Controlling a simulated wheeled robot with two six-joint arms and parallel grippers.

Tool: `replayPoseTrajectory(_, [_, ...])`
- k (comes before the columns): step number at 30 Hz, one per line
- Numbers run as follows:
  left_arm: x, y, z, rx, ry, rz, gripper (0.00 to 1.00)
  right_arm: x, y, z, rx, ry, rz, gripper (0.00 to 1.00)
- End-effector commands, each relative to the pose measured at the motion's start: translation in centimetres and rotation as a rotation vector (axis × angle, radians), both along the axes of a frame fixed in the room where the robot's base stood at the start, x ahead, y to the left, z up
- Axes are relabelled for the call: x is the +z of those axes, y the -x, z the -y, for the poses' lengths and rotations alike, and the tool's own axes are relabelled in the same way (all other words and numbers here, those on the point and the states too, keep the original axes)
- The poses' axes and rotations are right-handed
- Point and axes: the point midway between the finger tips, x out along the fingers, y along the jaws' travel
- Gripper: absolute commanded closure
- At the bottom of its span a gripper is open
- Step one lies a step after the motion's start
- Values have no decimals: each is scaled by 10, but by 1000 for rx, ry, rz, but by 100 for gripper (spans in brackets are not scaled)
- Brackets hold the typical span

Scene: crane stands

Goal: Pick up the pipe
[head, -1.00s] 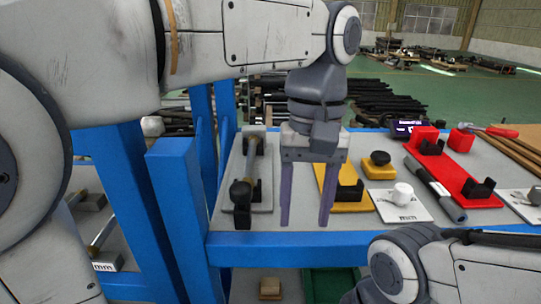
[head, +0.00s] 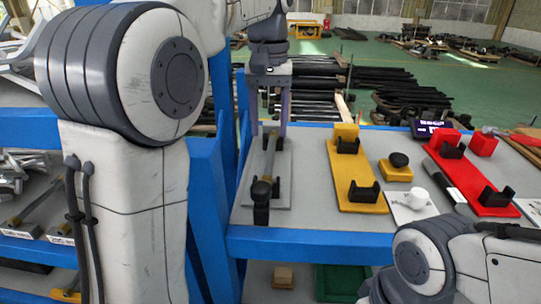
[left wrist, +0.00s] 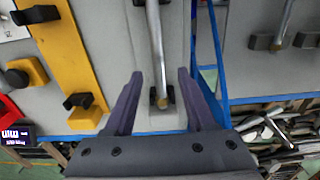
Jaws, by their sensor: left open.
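A grey metal pipe (head: 269,155) lies lengthwise across black holders on a grey stand (head: 282,192) at the left of the table. The same pipe (left wrist: 155,45) shows in the left wrist view, its end near a black holder. My left gripper (head: 268,128) is open and empty at the far end of this stand. In the left wrist view, the open jaws (left wrist: 160,75) have one finger on each side of the pipe's line, with no visible contact. My right gripper is out of view; part of my right arm shows at lower right.
A yellow stand (head: 357,187) with empty black holders stands right of the grey stand. A blue post (head: 211,205) rises at the table's left edge.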

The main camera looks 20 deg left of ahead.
Motion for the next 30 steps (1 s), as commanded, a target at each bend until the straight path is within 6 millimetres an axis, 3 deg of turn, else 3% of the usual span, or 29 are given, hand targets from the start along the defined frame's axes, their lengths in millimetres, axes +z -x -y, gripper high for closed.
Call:
replayPoseTrajectory(13, [-46, 6, 4, 0, 0, -3, 44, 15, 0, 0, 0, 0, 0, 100])
replayPoseTrajectory(22, [-52, 6, 4, 0, 0, 0, 44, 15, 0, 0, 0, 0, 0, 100])
replayPoseTrajectory(23, [-52, 6, 4, 0, 0, 0, 52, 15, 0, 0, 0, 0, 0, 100])
replayPoseTrajectory(24, [-52, 6, 4, 0, 0, 0, 67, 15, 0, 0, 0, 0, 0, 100])
replayPoseTrajectory(27, [-52, 6, 4, 0, 0, 0, 100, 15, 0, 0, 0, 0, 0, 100])
replayPoseTrajectory(30, [-52, 6, 4, 0, 0, 0, 100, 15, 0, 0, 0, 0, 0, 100])
